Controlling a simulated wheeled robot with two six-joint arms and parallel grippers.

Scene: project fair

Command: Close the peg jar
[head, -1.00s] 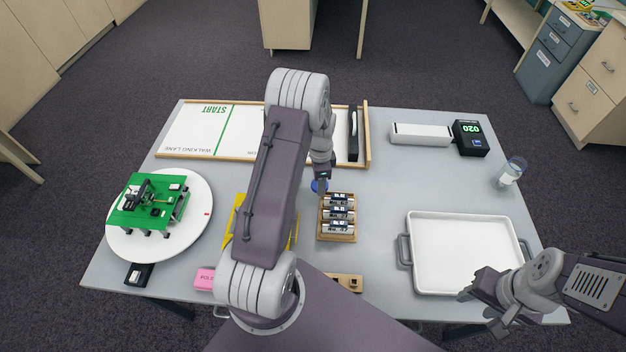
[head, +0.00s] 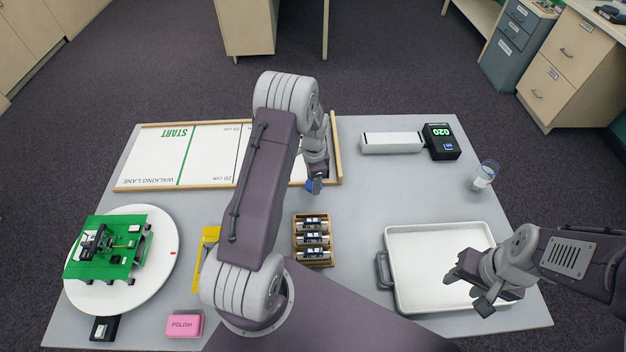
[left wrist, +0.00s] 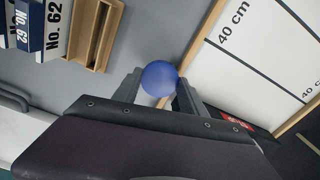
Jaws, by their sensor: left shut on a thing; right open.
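The glass jar (head: 484,175) stands upright at the right back of the table, with something pale inside. Its top looks uncovered, though it is small in view. My left gripper (head: 315,185) is above the table near the right end of the walking lane, well left of the jar. It is shut on a round blue piece (left wrist: 160,79), perhaps the jar's lid, which shows between the fingertips in the left wrist view. My right gripper (head: 474,283) is open and empty over the white tray (head: 425,240).
A black display box (head: 441,142) and a long white block (head: 391,143) lie left of the jar. A wooden battery holder (head: 313,262) stands at front centre. A white turntable (head: 150,275) carries a green model.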

